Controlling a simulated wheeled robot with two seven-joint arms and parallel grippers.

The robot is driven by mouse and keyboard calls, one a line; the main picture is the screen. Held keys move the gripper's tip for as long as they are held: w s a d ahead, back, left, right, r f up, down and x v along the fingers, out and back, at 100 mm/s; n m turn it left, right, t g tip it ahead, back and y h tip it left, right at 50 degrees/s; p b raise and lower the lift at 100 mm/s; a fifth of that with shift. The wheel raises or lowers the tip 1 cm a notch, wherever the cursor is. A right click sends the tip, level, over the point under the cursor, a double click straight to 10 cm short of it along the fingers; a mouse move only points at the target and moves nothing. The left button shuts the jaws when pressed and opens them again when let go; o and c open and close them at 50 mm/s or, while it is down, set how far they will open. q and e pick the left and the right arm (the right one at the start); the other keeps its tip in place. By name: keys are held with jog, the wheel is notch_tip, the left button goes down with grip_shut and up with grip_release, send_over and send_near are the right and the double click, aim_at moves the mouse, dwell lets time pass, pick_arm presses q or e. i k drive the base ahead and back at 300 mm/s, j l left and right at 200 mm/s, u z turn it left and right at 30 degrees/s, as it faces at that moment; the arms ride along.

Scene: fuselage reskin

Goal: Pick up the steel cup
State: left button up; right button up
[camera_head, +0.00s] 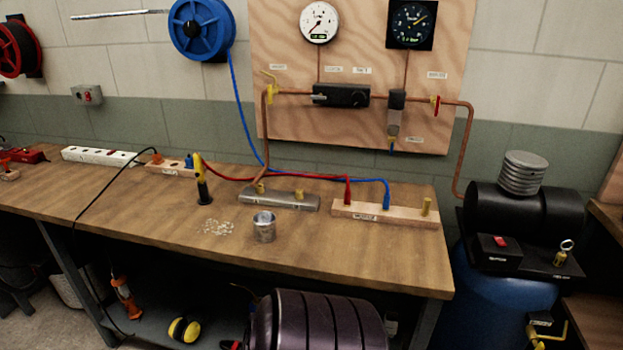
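The steel cup (264,228) is a small grey metal cylinder. It stands upright on the wooden workbench (340,252), near the front edge and right of the middle. Its open top faces up; what is inside cannot be made out. Neither of my grippers shows in the head view, and nothing is touching the cup.
Small pale bits (217,228) lie left of the cup. A yellow-and-black tool (202,182) stands behind them. A grey metal block (279,199) and a wooden strip (385,214) with red and blue hose ends lie behind the cup. A dark ribbed cylinder (318,322) is in front, below the bench top.

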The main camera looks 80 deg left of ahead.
aim_at(265, 225)
jog(key=u, duration=3.05)
